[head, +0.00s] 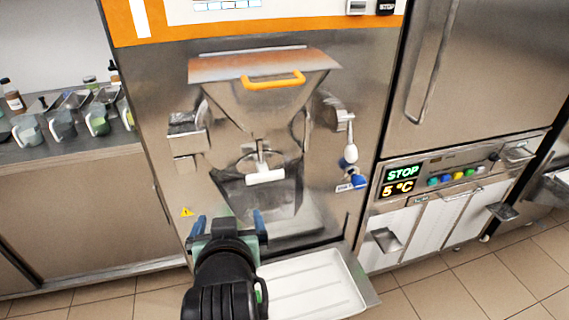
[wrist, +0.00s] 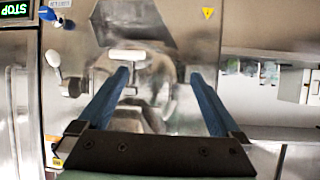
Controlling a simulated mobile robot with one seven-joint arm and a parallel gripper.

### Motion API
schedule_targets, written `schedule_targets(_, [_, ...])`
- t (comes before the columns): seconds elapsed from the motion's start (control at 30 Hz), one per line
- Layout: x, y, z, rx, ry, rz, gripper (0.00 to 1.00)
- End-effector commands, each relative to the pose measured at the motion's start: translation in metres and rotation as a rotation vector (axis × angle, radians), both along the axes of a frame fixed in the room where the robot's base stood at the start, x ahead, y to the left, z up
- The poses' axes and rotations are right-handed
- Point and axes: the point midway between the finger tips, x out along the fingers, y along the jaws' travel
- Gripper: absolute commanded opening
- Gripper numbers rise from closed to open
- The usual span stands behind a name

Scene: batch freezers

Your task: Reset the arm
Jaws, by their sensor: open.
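My gripper (head: 229,222) is in front of the lower part of a steel batch freezer (head: 350,110) with an orange-trimmed panel. Its two blue fingers stand wide apart with nothing between them, and the wrist view shows the same open fingers (wrist: 162,75). In the head view my arm comes up from the bottom edge. The freezer's hopper has a tilted lid with an orange handle (head: 272,81). Below it is a white T-shaped handle (head: 265,177), which also shows in the wrist view (wrist: 127,55). My gripper is apart from this handle, lower and to the left in the head view.
A white tray (head: 312,290) sits on a shelf at the freezer's base, right of my arm. A second machine (head: 470,185) with a STOP display stands at the right. A counter (head: 85,148) with several pitchers is at the left. Tiled floor shows below.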

Motion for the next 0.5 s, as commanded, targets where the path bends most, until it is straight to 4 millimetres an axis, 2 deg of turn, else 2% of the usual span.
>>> schedule_targets(0.03, [0.008,-0.007,0.046,0.015,-0.103,-0.016,1.00])
schedule_targets(0.17, [0.014,-0.024,0.145,0.046,-0.352,-0.047,1.00])
schedule_targets(0.2, [0.012,-0.030,0.175,0.055,-0.429,-0.057,1.00])
schedule_targets(0.27, [0.006,-0.039,0.221,0.065,-0.544,-0.072,1.00])
schedule_targets(0.3, [0.000,-0.045,0.250,0.071,-0.622,-0.081,1.00])
schedule_targets(0.4, [-0.023,-0.060,0.321,0.083,-0.815,-0.105,1.00])
schedule_targets(0.5, [-0.053,-0.072,0.382,0.089,-0.994,-0.125,1.00])
